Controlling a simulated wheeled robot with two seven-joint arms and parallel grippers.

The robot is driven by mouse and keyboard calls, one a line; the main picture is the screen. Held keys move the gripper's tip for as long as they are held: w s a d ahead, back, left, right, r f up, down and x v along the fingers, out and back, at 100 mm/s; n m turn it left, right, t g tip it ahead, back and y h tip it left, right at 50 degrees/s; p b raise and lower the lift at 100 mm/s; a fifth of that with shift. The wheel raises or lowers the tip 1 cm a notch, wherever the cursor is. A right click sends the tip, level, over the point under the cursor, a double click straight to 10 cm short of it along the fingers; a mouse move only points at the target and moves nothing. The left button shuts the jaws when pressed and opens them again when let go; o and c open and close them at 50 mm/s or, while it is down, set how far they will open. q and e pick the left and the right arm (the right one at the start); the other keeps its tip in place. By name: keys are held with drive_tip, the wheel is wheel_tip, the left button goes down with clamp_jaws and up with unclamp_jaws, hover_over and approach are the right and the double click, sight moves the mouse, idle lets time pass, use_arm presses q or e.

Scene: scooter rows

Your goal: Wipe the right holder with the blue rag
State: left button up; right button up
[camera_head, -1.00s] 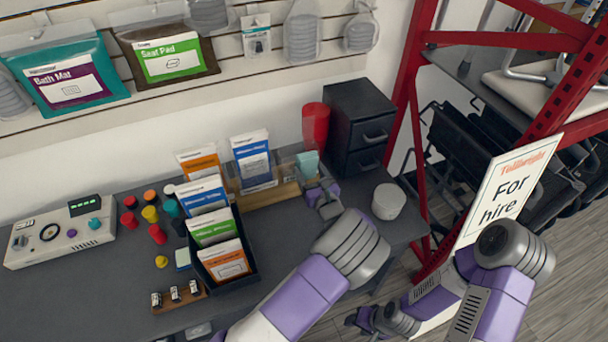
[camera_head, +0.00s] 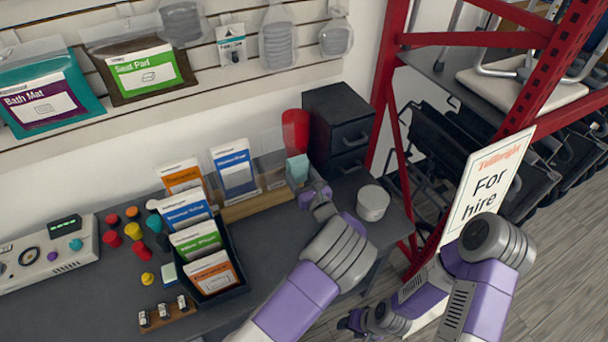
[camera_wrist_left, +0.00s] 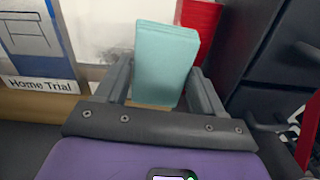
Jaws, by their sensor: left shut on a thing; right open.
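My left gripper (camera_head: 303,186) is shut on the blue rag (camera_head: 297,168), a folded pale blue-green pad. In the left wrist view the rag (camera_wrist_left: 165,62) stands upright between the two fingers. The right holder (camera_head: 271,170) is a clear, empty panel on a wooden base, right of the blue leaflet. The rag is at its right end; I cannot tell whether they touch. My right gripper (camera_head: 358,322) is open and empty, low beside the table.
A blue leaflet (camera_head: 235,170) and an orange one (camera_head: 182,178) stand left of the clear panel. A red cylinder (camera_head: 295,132) and dark drawers (camera_head: 338,125) stand behind the rag. A white round tub (camera_head: 373,203) is to the right. A leaflet box (camera_head: 235,262) stands in front.

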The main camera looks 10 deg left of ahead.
use_arm(q)
drive_tip(key=shift+s+a+p, duration=0.35)
drive_tip(key=shift+s+a, duration=0.45)
drive_tip(key=shift+a, duration=0.4)
drive_tip(key=shift+s+a+p, duration=0.35)
drive_tip(key=shift+s+a, duration=0.45)
drive_tip(key=shift+a, duration=0.4)
drive_tip(key=shift+s+a+p, duration=0.35)
drive_tip(key=shift+s+a, duration=0.45)
drive_tip(key=shift+a, duration=0.4)
drive_tip(key=shift+d, duration=0.1)
drive_tip(key=shift+p+v, duration=0.65)
drive_tip(key=shift+v, duration=2.35)
drive_tip(key=shift+s+d, duration=0.1)
drive_tip(key=v, duration=0.2)
drive_tip(key=shift+s+d+p, duration=0.2)
drive_tip(key=shift+s+p, duration=0.1)
drive_tip(key=shift+p, duration=0.05)
drive_tip(key=x, duration=0.7)
